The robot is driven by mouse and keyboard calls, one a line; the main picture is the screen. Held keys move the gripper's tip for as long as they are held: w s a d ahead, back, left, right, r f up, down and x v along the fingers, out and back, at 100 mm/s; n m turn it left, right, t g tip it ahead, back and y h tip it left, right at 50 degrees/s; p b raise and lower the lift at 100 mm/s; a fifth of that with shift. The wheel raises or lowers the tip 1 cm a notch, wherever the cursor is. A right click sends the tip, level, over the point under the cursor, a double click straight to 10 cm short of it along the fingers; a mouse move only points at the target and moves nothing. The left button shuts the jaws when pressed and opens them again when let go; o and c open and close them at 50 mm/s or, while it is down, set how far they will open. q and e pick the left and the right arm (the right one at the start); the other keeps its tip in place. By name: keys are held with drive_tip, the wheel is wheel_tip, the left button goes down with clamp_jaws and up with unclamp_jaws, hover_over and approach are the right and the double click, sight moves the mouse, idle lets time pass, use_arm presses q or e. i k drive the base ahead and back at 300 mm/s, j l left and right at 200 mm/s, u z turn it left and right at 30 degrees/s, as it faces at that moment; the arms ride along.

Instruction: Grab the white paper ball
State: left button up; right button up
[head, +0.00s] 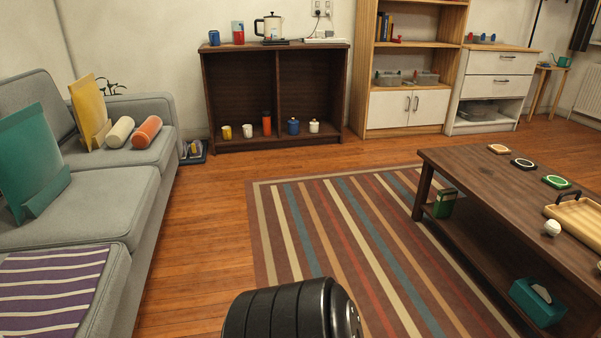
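A small white crumpled ball (552,228), which looks like the paper ball, lies on the dark wooden coffee table (462,170) at the right. It is close to the table's near left edge, just in front of a light wooden tray (572,222). No gripper is in view. A dark, rounded part of my own arm shows at the bottom middle, well left of the ball.
A teal caddy (538,301) sits on the table's lower shelf. A striped rug (345,230) lies clear between the table and the grey sofa (150,215). A dark cabinet (277,96) stands behind.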

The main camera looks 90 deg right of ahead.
sight(551, 227)
drive_tip(key=z, duration=4.35)
